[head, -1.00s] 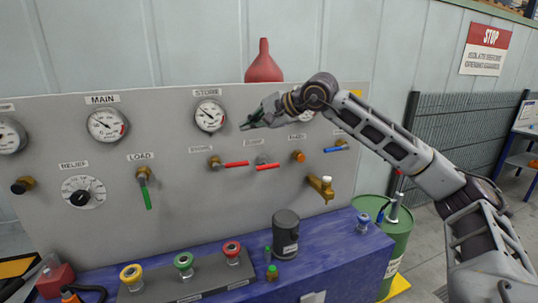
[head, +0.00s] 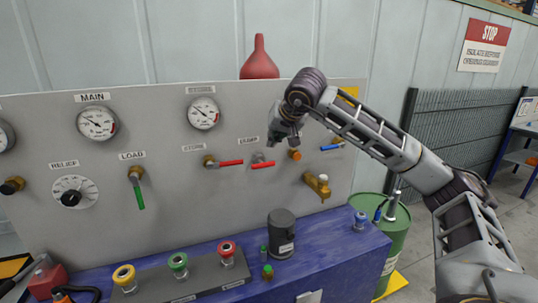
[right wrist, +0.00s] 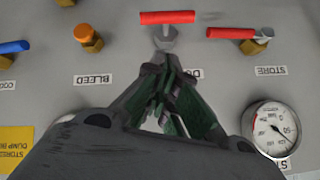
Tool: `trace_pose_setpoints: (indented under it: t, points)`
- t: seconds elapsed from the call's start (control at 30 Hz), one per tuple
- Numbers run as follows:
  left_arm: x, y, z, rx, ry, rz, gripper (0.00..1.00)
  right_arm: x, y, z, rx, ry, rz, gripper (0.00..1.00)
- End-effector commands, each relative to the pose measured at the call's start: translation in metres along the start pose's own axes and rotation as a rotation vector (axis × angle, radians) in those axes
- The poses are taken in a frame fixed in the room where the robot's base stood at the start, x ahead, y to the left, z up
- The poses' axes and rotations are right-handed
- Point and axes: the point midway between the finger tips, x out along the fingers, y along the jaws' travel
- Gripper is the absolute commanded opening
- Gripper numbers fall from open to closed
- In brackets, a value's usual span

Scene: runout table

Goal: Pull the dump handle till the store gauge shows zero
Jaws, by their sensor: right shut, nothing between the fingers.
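The dump handle (head: 263,165) is a red lever on a grey valve, lying nearly level on the grey panel. It also shows at the top of the right wrist view (right wrist: 167,17). The store gauge (head: 204,114) is a round white dial above and left of it, and shows in the right wrist view (right wrist: 273,129); its exact reading is too small to tell. My right gripper (head: 275,142) is shut and empty, fingers pointing down just above the dump valve. In the right wrist view its tips (right wrist: 164,60) cover part of the dump label. My left gripper is out of view.
The red store handle (head: 231,162) sits close left of the dump handle. The orange bleed knob (head: 294,154) and a brass tap (head: 317,184) are to the right.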

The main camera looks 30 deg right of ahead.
Motion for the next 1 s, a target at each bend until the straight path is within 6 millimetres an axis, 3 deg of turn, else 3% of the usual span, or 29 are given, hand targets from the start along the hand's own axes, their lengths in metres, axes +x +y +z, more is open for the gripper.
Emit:
trace_pose_setpoints:
  t: [0.43,1.0]
  points:
    - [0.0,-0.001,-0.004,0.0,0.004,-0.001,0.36,-0.001,0.014,0.007,-0.292,-0.041,0.059,0.0]
    - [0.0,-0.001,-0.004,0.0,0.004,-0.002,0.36,0.0,0.014,0.007,-0.327,-0.041,0.057,0.0]
